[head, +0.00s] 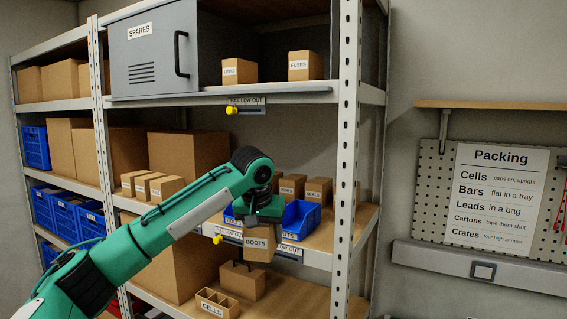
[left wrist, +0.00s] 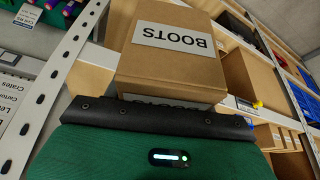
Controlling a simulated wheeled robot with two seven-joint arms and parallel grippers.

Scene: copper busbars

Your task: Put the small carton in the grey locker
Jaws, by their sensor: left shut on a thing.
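My left gripper (head: 264,222) is shut on a small brown carton labelled BOOTS (head: 257,243). The carton hangs below the gripper in front of the middle shelf, by a blue bin. In the left wrist view the carton (left wrist: 172,72) fills the area just beyond the gripper, its BOOTS label upside down. The grey locker (head: 145,50), labelled SPARES, stands on the upper shelf, above and left of the gripper. Its vented front has a dark upright handle (head: 181,54) at the right edge. My right gripper is not in view.
Cartons labelled LINKS (head: 239,72) and FUSES (head: 305,65) stand right of the locker front. A white rack post (head: 346,150) rises right of my gripper. Blue bins (head: 300,219) and small cartons occupy the middle shelf. A Packing sign (head: 500,185) hangs at right.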

